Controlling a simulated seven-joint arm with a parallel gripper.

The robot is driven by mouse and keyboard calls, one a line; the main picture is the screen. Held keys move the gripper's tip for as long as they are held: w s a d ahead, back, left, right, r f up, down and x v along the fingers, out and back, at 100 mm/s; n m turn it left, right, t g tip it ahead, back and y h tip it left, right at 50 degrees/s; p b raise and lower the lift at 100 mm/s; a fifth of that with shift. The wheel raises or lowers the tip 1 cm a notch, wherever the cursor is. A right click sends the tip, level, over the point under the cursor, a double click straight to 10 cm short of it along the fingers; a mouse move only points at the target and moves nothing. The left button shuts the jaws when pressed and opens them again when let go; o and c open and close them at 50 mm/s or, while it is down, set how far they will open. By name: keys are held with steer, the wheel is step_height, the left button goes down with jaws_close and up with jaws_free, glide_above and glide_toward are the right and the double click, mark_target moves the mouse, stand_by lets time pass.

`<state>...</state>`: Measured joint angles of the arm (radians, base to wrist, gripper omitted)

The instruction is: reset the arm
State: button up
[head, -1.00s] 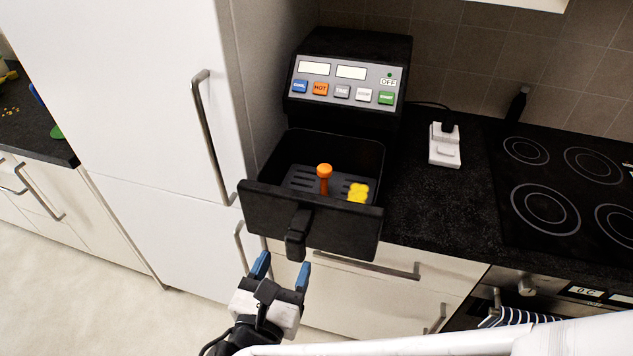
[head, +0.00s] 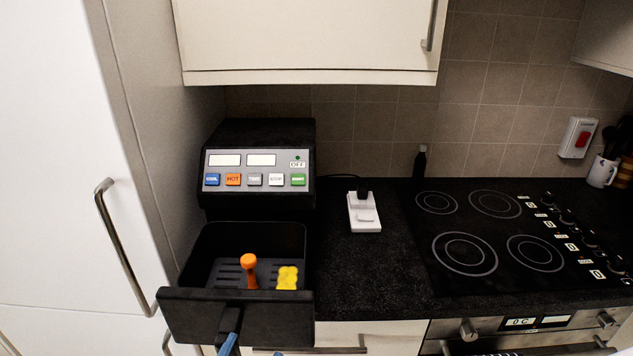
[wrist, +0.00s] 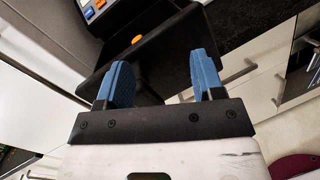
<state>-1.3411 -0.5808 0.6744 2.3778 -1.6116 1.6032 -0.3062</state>
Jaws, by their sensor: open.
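An orange drumstick-shaped piece (head: 249,270) and a yellow piece (head: 288,278) lie in the open drawer.
A white switch box (head: 364,212) sits on the black counter (head: 350,270). A hob (head: 500,235) is to the right. A tall white cupboard (head: 60,120) stands at the left, and a wall cupboard (head: 310,40) hangs above the machine.

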steer(key=w+d+m+g+h, duration=0.2)
steer(key=d+m+g, duration=0.65)
steer(key=d, duration=0.25)
steer(key=w+d+m+g+h, duration=0.1)
steer(key=w+d+m+g, duration=0.1)
steer(key=d+m+g, duration=0.75)
steer(key=w+d+r+m+t+y, duration=0.1)
steer(key=d+r+m+y, duration=0.4)
steer(key=m, duration=0.6)
steer(key=shift+d+m+t+y, duration=0.3)
steer(key=shift+d+t+y, duration=0.4)
steer(key=shift+d+y, duration=0.35)
